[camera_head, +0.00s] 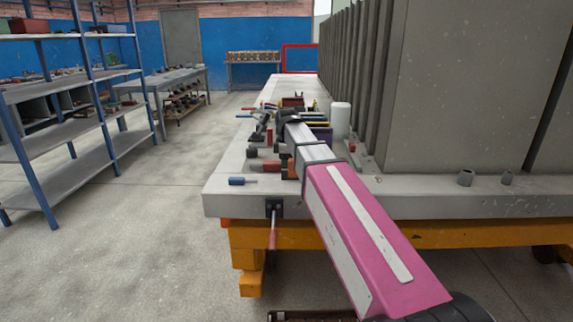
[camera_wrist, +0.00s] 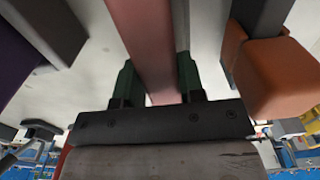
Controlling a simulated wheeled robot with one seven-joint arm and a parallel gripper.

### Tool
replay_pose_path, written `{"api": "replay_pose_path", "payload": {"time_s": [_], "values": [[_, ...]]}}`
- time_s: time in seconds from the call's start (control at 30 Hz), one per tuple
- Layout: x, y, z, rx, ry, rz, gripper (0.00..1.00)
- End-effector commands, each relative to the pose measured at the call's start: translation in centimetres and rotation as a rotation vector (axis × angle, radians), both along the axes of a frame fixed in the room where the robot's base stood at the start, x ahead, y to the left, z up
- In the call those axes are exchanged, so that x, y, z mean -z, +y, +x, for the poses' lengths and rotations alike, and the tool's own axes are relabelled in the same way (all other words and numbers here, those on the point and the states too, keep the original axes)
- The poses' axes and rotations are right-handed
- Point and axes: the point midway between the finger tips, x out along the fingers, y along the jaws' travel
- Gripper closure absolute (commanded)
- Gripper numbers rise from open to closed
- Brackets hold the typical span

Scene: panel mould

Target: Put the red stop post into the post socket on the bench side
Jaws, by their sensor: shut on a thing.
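In the wrist view my gripper (camera_wrist: 157,78) has its two dark green fingers on either side of a dull red bar (camera_wrist: 143,35), which I take to be the red stop post. The bar runs up out of the top of that view, so its far end is hidden. In the head view my pink and grey arm covers the gripper and the bar, over the cluttered end of the bench (camera_head: 225,190). A black fitting (camera_head: 274,206) sits on the bench's near side, with a thin red rod (camera_head: 272,232) below it. I cannot tell whether this fitting is the post socket.
Several tools and blocks crowd the bench around my gripper, including an orange block (camera_wrist: 272,75) and a purple piece (camera_wrist: 18,55) on either side. A white cylinder (camera_head: 341,119) and tall grey panels (camera_head: 455,90) stand to the right.

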Motion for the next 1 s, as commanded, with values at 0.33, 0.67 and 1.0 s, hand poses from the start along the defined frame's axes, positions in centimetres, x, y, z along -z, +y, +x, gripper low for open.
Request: {"api": "replay_pose_path", "payload": {"time_s": [0.33,0.67,1.0], "values": [[0.2,0.0,0.0,0.0,0.0,0.0,0.39],[-0.5,0.0,0.1,0.0,-0.001,0.0,0.39],[-5.8,0.0,0.1,0.0,-0.002,0.001,0.39]]}}
